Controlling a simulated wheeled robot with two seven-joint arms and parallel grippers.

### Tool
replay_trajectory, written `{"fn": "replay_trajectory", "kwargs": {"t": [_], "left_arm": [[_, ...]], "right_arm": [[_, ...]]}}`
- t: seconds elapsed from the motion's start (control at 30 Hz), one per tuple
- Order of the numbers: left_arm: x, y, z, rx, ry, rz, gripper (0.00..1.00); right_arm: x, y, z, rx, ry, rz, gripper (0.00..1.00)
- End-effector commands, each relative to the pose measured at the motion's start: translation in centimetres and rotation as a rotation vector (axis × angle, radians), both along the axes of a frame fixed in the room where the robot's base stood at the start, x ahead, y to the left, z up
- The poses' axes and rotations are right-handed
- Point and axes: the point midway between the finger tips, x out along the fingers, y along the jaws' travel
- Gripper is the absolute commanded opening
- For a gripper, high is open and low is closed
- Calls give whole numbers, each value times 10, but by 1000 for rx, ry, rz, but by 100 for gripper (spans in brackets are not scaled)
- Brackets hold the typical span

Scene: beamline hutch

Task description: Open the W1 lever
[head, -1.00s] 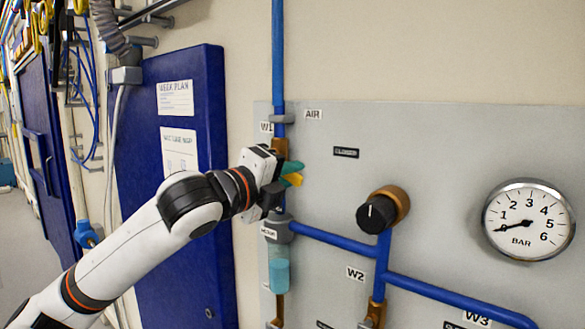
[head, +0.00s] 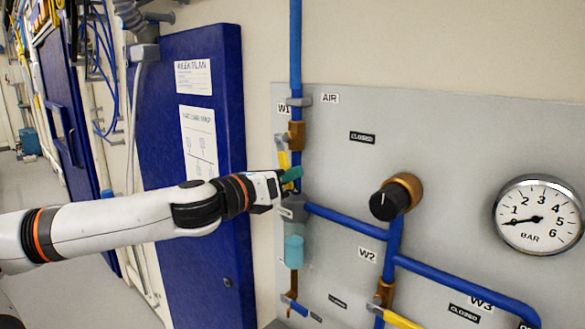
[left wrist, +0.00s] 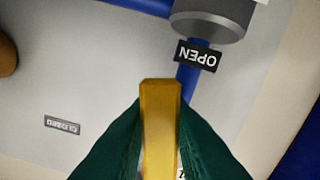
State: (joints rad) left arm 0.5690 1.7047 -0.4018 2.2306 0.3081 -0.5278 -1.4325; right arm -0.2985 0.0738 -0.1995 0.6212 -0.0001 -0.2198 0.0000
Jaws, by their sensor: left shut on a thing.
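The W1 valve is a brass body (head: 296,135) on the blue vertical pipe, beside the W1 tag (head: 284,109). Its yellow lever (head: 283,160) hangs down from the body, roughly along the pipe. My left gripper (head: 291,175) is shut on the lever near its lower end, with green fingertips around it. In the left wrist view the yellow lever (left wrist: 160,120) sits between both green fingers, in line with the blue pipe and an OPEN label (left wrist: 198,56). A CLOSED label (head: 362,137) is to the right of the valve. My right gripper is not in view.
A filter with a clear bowl (head: 294,250) is just below my left gripper. To the right are a black regulator knob (head: 388,201) and a pressure gauge (head: 538,215) reading near 0. Below is another yellow lever (head: 402,320) by the W2 tag (head: 367,254). A blue cabinet (head: 190,240) stands left.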

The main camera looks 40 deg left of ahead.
Motion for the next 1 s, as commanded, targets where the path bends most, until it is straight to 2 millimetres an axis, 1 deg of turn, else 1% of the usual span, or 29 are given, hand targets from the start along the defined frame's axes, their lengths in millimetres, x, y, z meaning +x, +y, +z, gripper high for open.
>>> {"fn": "replay_trajectory", "kwargs": {"t": [0.03,0.2,0.43,0.63,1.0], "left_arm": [[0,3,-3,40,3,0,0],[1,10,-4,151,-7,0,0],[1,16,-4,246,-16,0,0],[2,18,-4,280,-20,-1,0],[2,19,-3,289,-23,1,0]], "right_arm": [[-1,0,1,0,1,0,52],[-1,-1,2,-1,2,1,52],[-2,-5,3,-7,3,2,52],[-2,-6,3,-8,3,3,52],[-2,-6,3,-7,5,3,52]]}}
